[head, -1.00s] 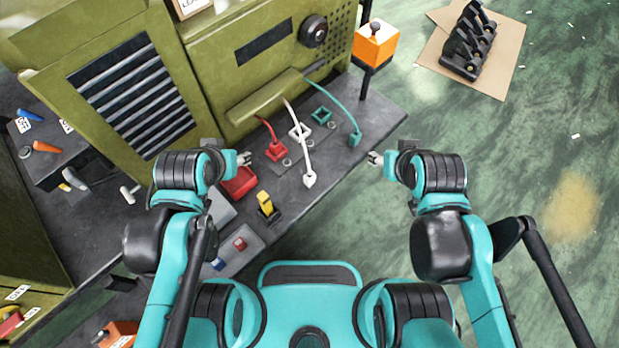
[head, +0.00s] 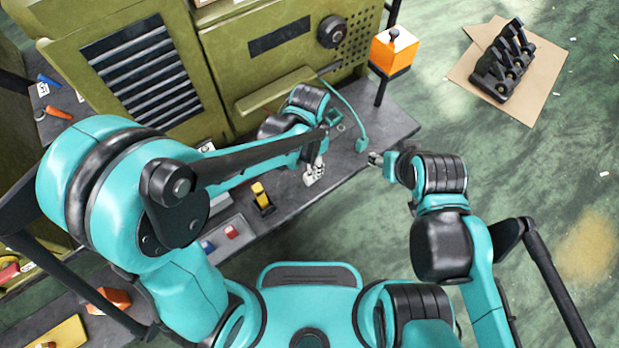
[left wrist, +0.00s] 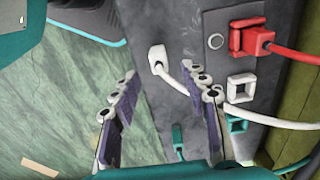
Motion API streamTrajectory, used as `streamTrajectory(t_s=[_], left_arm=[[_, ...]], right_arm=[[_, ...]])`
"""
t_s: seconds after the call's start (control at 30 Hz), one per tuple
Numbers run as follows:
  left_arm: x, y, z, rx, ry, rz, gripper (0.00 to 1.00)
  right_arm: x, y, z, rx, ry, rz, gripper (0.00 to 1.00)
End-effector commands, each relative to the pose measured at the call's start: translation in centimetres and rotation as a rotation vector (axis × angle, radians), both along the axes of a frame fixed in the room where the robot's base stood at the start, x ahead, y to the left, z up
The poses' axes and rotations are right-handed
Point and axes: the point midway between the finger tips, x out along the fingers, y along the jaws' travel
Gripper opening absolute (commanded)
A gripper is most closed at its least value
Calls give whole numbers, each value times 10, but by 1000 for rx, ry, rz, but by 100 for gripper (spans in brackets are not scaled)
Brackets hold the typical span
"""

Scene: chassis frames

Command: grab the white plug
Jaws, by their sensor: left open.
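The white plug (left wrist: 157,56) lies on the dark bench top, with its white cable running right in the left wrist view. In the head view the white plug (head: 310,180) shows close beside my left gripper (head: 317,168). My left gripper (left wrist: 163,80) is open and empty, its two fingers wide apart. The plug shows beyond the fingertips, between their lines; I cannot tell the height gap. My right gripper (head: 375,159) is off the bench's front edge, away from the plug, its fingers too small to judge.
A red plug (left wrist: 254,38) and white socket (left wrist: 241,88) sit nearby. A teal plug (left wrist: 177,137) lies near the fingers; it also shows in the head view (head: 361,145).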

Motion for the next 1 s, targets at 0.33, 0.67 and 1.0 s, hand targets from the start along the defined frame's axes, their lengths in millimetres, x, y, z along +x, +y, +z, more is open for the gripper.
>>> streamTrajectory(t_s=[0.33,0.67,1.0], left_arm=[[-1,0,-41,0,-1,2,45],[-2,0,-72,-1,-2,3,45],[-2,0,-71,-1,-2,4,0]], right_arm=[[0,0,-21,0,0,0,47],[0,0,-35,0,0,0,47],[0,0,-34,0,0,0,47]])
